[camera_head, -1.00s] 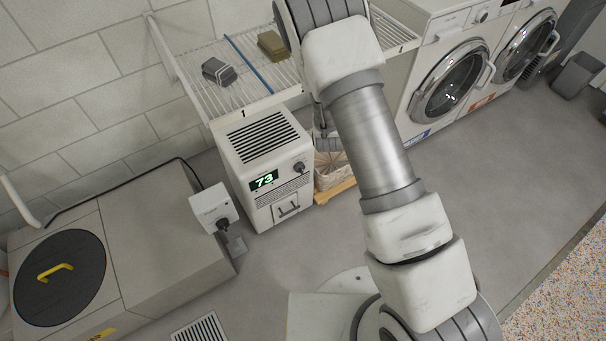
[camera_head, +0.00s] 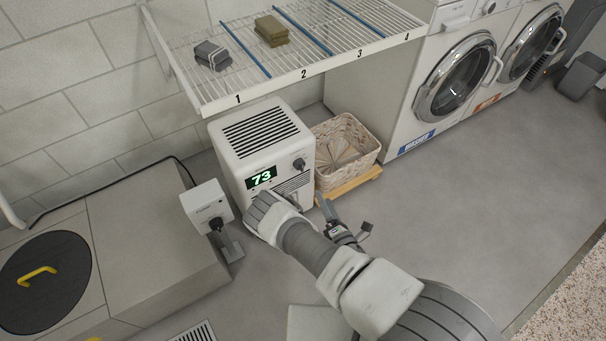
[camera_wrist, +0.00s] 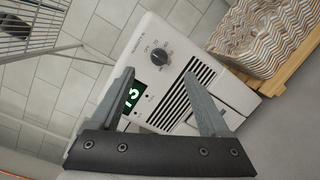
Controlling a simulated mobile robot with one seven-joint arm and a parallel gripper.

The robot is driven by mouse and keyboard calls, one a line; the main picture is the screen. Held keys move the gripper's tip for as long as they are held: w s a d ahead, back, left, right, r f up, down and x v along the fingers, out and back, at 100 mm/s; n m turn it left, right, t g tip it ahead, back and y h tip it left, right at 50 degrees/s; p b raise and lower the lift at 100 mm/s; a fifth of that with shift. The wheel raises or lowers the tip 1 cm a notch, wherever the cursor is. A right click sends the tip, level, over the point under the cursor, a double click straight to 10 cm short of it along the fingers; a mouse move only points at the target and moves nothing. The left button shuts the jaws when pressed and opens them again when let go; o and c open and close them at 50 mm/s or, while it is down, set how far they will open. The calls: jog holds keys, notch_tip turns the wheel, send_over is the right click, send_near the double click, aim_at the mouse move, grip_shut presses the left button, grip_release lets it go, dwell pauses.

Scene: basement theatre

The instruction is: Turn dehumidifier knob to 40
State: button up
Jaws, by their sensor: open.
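The white dehumidifier (camera_head: 262,140) stands on the floor under the wire shelf, its green display (camera_head: 261,177) reading 73. Its dark knob (camera_head: 298,164) is on the right of the front face. In the wrist view the knob (camera_wrist: 158,57) shows just past the fingertips, between their lines, with small dial marks around it too small to read surely. My gripper (camera_wrist: 160,78) is open and empty, apart from the knob. Its left finger covers part of the display. In the head view my gripper is low in front of the dehumidifier's right side, partly hidden by my arm.
A wicker basket (camera_head: 345,150) on a wooden base stands just right of the dehumidifier. The wire shelf (camera_head: 300,62) overhangs from above. A white outlet box (camera_head: 207,203) with a plug is at left. Washers (camera_head: 456,80) stand at right; floor in front is open.

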aim_at(302, 169)
jog(key=shift+n+g+y, duration=0.3)
jog(key=shift+n+y, duration=0.5)
jog(key=shift+n, duration=0.1)
jog(key=b+x, duration=0.2)
jog(key=x, duration=0.3)
jog(key=f+b+x, duration=0.1)
jog(key=b+x, duration=0.1)
jog(key=x, duration=0.3)
jog(key=b+x, duration=0.2)
jog(key=x, duration=0.3)
jog(key=shift+s+a+f, duration=0.15)
jog(key=shift+a+f, duration=0.15)
jog(key=shift+a, duration=0.05)
grip_shut()
